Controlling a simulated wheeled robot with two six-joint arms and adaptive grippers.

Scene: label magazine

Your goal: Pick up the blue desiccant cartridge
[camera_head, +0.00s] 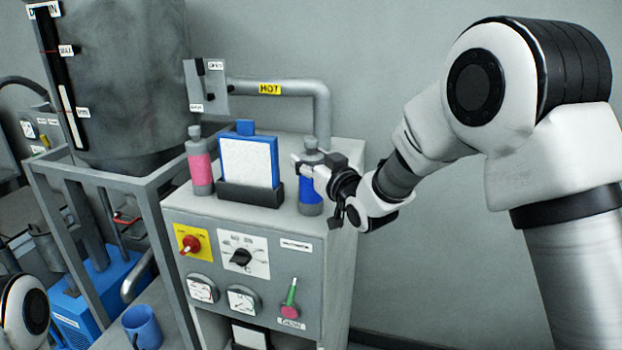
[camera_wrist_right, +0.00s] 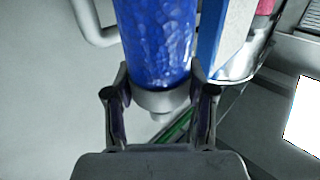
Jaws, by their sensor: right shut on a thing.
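The blue desiccant cartridge (camera_head: 311,192) has a blue body and grey ends. It is upright at the right end of the grey cabinet top (camera_head: 262,213), and I cannot tell whether its base touches the surface. My right gripper (camera_head: 308,166) reaches in from the right and is shut on its upper grey end. In the right wrist view the cartridge's blue body (camera_wrist_right: 157,40) shows beyond the fingers (camera_wrist_right: 160,98), with its grey end between them. My left gripper is out of view; only part of my left arm shows at the lower left.
A blue-framed white panel (camera_head: 247,162) stands in a dark holder left of the cartridge. A pink cartridge (camera_head: 200,168) is further left. A pipe marked HOT (camera_head: 290,88) runs behind. A blue mug (camera_head: 142,327) is at the lower left. The wall side at right is clear.

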